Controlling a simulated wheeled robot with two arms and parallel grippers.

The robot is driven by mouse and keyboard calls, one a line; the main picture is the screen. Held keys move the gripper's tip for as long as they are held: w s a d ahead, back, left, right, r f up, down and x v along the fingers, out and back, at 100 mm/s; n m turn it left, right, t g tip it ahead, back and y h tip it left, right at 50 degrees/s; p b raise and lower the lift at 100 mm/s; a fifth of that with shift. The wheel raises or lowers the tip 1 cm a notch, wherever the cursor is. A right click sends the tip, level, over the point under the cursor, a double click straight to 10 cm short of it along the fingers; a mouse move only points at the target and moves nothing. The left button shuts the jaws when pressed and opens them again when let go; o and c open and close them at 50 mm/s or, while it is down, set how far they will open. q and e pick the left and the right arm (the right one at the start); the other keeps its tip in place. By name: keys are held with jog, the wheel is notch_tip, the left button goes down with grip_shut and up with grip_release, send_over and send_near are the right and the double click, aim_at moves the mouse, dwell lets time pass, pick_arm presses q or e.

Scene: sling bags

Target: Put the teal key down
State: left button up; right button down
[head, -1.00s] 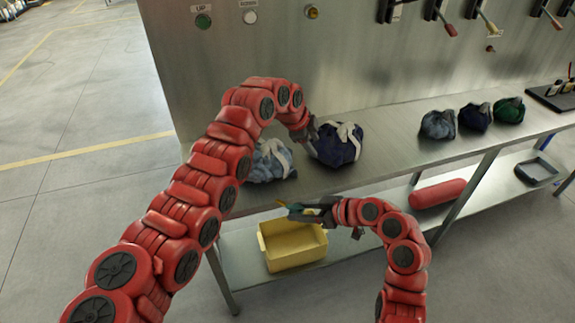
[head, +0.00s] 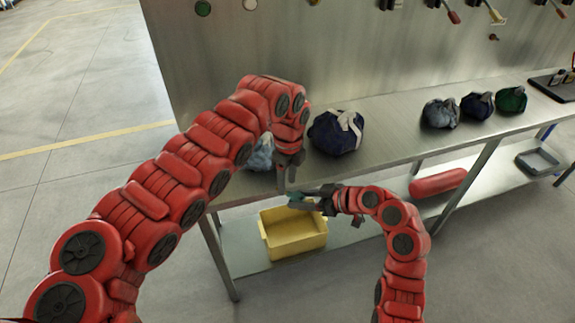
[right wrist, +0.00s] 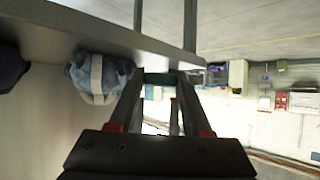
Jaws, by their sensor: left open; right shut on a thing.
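The teal key (right wrist: 160,79) shows between my right gripper's fingers in the right wrist view. My right gripper (head: 318,199) is shut on it, in front of the bench edge and above the yellow bin (head: 294,250). In the head view the key is small and partly hidden by the fingers. My left gripper (head: 287,180) is open, pointing down at the bench's front edge, close to the right gripper's tip. I cannot tell whether the left fingers touch the key.
A light blue bag (head: 260,156) lies on the steel bench, partly behind my left arm. A navy bag (head: 337,133) with pale straps sits right of it. Three more bags stand farther right. A red cylinder (head: 437,183) and a grey tray (head: 537,161) rest on the lower shelf.

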pick_arm(q)
jog(key=shift+f, duration=1.4)
grip_shut()
pick_arm(e)
jog(key=shift+c, duration=1.3)
grip_release()
